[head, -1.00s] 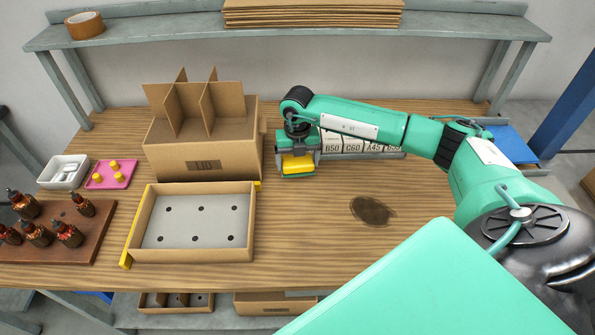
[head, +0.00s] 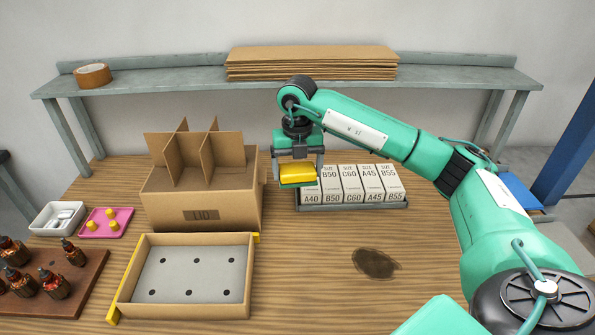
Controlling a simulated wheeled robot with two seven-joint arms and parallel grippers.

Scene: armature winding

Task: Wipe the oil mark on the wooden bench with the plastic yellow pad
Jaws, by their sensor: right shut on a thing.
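The yellow pad (head: 297,173), with a green underside, is held in my right gripper (head: 298,178), which is shut on it. The pad is above the bench, in front of the left end of the tray of labelled boxes. The dark oval oil mark (head: 376,263) lies on the wooden bench (head: 310,290), to the right of and nearer than the pad. The gripper and pad are apart from the mark. My left gripper does not show.
The cardboard box with dividers (head: 205,209) stands just left of my right gripper. The tray of labelled boxes (head: 352,207) is behind and right of it. Bench around the mark is clear.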

